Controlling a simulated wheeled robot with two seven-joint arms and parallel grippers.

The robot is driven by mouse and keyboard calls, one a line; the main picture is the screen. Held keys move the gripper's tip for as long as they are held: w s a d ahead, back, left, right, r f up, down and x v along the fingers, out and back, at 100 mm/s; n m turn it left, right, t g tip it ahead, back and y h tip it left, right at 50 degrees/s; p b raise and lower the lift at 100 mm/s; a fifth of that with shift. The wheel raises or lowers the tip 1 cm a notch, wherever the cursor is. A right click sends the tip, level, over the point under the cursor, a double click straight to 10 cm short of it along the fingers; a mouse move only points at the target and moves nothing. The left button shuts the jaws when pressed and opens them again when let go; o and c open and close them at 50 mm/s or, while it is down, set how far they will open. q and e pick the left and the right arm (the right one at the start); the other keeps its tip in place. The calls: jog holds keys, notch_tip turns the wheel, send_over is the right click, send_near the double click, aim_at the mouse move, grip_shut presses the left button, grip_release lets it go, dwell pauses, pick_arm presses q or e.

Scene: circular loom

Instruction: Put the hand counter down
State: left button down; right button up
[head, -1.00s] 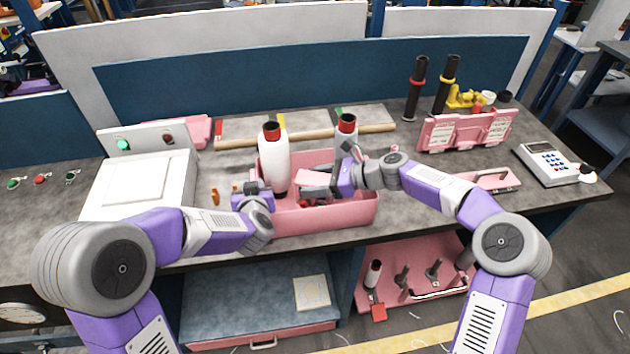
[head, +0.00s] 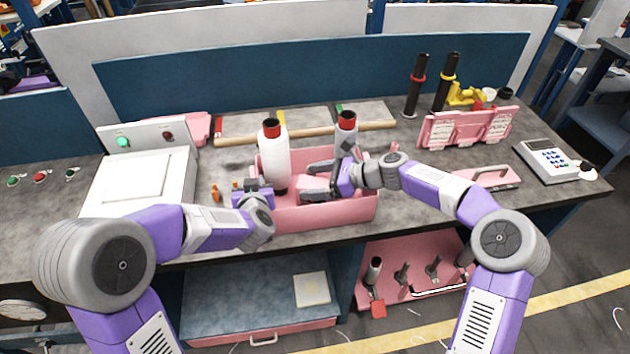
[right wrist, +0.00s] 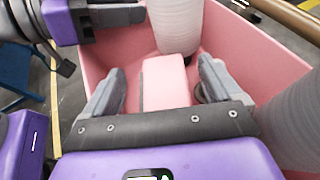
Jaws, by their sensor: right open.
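A pink block-shaped thing, which I take to be the hand counter (right wrist: 164,82), lies in the pink bin (head: 335,213), beside the foot of a white yarn cone (head: 275,165). My right gripper (head: 312,181) is open over the bin, with its fingers apart on both sides of the block. In the right wrist view, gaps show between the block and both fingers.
A grey cone (head: 346,135) with a red top stands at the bin's back right. A pink card holder (head: 466,128), a pink tray (head: 490,178) and a keypad device (head: 548,160) stand to the right.

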jog(key=r+v, duration=0.1)
jog(key=v, duration=1.1)
